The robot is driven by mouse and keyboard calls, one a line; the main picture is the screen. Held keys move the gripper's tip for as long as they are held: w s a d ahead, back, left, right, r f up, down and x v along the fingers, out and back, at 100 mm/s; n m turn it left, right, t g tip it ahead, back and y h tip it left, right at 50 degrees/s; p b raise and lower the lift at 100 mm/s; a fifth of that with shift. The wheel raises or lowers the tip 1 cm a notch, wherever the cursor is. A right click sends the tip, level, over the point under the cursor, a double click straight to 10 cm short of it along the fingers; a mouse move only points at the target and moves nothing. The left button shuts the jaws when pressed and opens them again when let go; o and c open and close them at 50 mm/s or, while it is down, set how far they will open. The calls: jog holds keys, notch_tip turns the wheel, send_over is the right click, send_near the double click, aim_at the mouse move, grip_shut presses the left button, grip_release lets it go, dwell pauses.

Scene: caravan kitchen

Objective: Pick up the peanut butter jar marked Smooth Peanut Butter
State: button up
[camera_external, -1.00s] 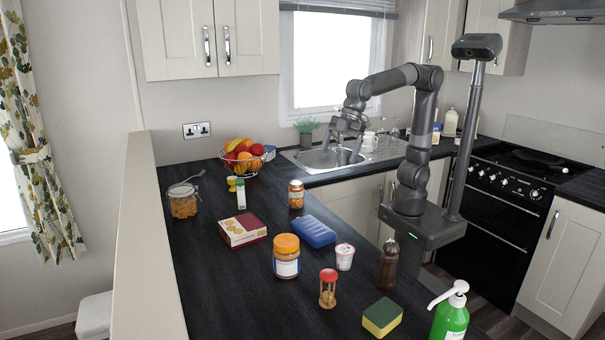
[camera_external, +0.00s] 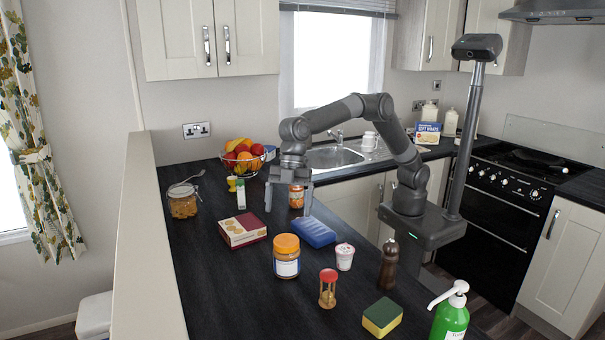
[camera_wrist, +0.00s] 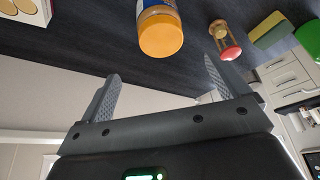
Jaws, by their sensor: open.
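The peanut butter jar (camera_external: 286,258) has an orange lid and a white and blue label, and stands upright on the dark counter. Its print is too small to read. In the wrist view the jar (camera_wrist: 160,28) is at the top centre, lid towards me, beyond the fingertips. My gripper (camera_external: 289,210) is open and points down, above the counter behind the jar. In the wrist view my gripper (camera_wrist: 163,75) has its two fingers wide apart with nothing between them. A smaller jar with an orange label (camera_external: 296,196) shows between the fingers in the external view, partly hidden.
The blue case (camera_external: 314,232), red box (camera_external: 243,230), yogurt pot (camera_external: 344,257) and sand timer (camera_external: 328,288) stand around the jar. A pepper mill (camera_external: 389,265), sponge (camera_external: 382,317) and green soap bottle (camera_external: 450,318) are at the right.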

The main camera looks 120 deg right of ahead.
aim_at(286, 240)
jog(key=x, duration=1)
jog(key=shift+s+f, duration=0.15)
jog(key=shift+f, duration=0.2)
jog(key=shift+c, duration=0.2)
